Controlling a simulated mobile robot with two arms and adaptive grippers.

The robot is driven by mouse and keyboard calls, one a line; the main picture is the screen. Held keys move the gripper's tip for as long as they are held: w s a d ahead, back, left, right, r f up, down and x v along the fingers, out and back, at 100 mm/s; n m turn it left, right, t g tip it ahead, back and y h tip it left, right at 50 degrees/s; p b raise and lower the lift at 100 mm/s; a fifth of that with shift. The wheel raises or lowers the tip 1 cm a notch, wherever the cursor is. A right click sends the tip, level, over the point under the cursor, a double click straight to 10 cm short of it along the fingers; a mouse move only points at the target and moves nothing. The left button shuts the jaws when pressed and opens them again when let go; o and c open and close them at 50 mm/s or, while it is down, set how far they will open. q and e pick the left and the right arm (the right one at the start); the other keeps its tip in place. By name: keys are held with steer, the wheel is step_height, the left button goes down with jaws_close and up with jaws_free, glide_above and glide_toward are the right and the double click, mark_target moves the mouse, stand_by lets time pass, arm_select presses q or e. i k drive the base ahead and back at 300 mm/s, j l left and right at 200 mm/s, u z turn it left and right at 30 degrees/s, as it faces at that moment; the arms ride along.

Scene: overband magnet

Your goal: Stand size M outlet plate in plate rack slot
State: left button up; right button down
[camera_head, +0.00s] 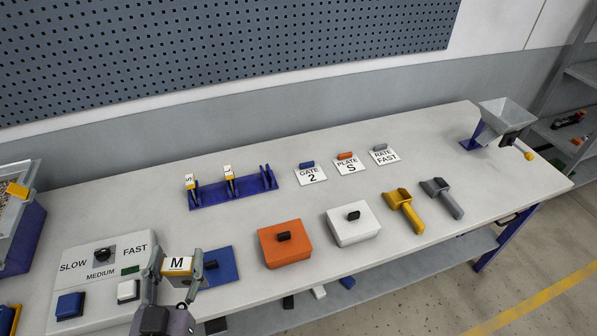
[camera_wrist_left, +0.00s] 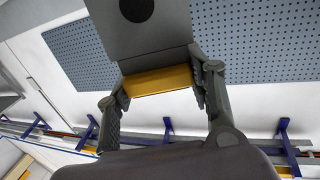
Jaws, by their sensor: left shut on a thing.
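My left gripper (camera_head: 181,272) is shut on the size M outlet plate (camera_head: 177,263), at the front left above the table. Its white M label faces up. In the left wrist view the plate (camera_wrist_left: 150,45) is grey with a dark round hole, and its yellow grip (camera_wrist_left: 158,81) sits between the fingers. The blue plate rack (camera_head: 206,200) stands mid-table, away from the gripper. Yellow-topped plates stand in its left slot (camera_head: 190,183) and middle slot (camera_head: 229,173); the right slot (camera_head: 268,177) looks empty. My right gripper is not in view.
A SLOW/MEDIUM/FAST panel (camera_head: 75,250) lies beside the left gripper. A blue lidded block (camera_head: 222,258), an orange one (camera_head: 290,255) and a white one (camera_head: 358,233) line the front. Label cards (camera_head: 312,177) lie right of the rack, scoops (camera_head: 404,205) farther right.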

mark_target(269, 178)
steer(key=i+l, duration=0.55)
steer(key=i, duration=0.35)
